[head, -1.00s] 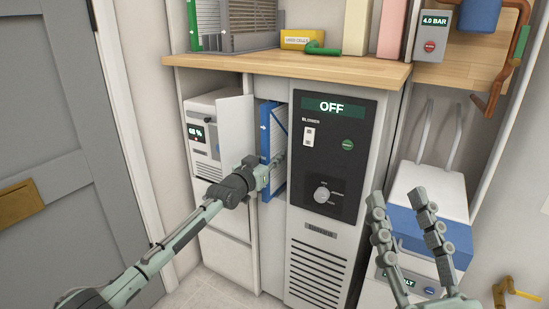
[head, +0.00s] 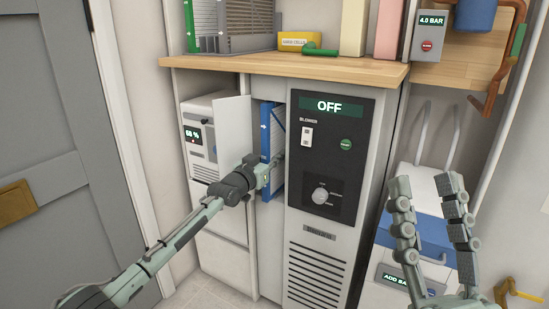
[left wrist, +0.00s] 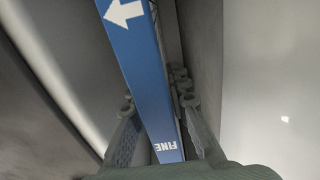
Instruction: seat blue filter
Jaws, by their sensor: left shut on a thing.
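The blue filter (head: 266,135) stands upright in the slot of the blower cabinet, beside an open grey door panel (head: 235,130). My left gripper (head: 268,173) is shut on the filter's edge at the slot opening. In the left wrist view the filter (left wrist: 147,65) runs between my left fingers (left wrist: 160,125), with a white arrow and the word FINE on its blue edge. How deep it sits in the slot is hidden. My right gripper (head: 430,200) is raised at the right, its fingers apart and empty.
The blower panel (head: 330,150) with an OFF display is right of the slot. A white unit (head: 200,135) reading 68 % is left of it. A wooden shelf (head: 290,66) holds several items above. A blue-and-white machine (head: 420,225) stands behind my right gripper.

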